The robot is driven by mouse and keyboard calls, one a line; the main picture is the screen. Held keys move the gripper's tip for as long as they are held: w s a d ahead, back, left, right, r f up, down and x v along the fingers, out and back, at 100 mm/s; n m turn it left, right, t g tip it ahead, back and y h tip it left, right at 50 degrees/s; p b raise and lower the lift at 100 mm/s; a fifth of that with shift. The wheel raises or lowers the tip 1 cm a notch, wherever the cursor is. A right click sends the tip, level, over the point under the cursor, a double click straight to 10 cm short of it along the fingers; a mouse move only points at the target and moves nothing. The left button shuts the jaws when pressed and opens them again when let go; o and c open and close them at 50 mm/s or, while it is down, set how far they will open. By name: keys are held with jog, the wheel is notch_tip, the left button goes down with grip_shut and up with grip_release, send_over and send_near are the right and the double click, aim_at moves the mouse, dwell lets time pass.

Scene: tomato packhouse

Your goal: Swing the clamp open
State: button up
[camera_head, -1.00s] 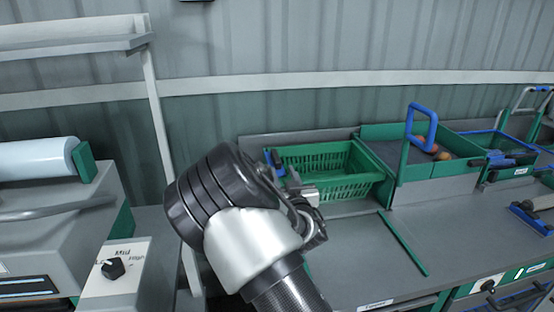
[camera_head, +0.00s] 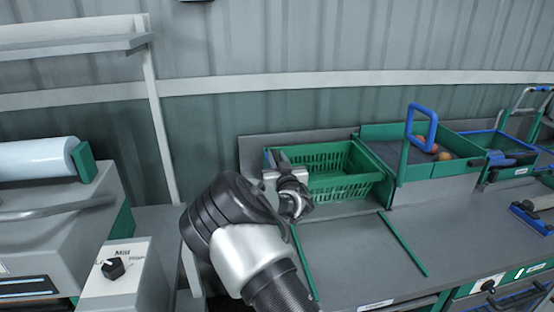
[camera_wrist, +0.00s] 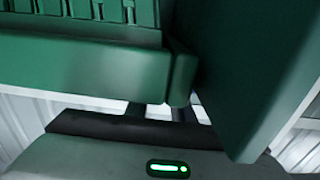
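I cannot tell for sure which part is the clamp. A small blue piece (camera_head: 267,158) shows at the left end of the green slotted crate (camera_head: 345,186), close to my gripper (camera_head: 277,168). A blue loop handle (camera_head: 421,128) on a green upright stands right of the crate, apart from my gripper. In the wrist view, a green slotted wall (camera_wrist: 85,60) and a large green panel (camera_wrist: 255,75) sit close in front. They hide my fingertips, so I cannot see whether they grip anything.
The grey bench (camera_head: 365,255) has clear room in front of the crate, between thin green strips (camera_head: 404,243). A green bin (camera_head: 455,165) with round orange-red items stands right. A grey machine with a dark knob (camera_head: 113,268) stands left.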

grip_shut()
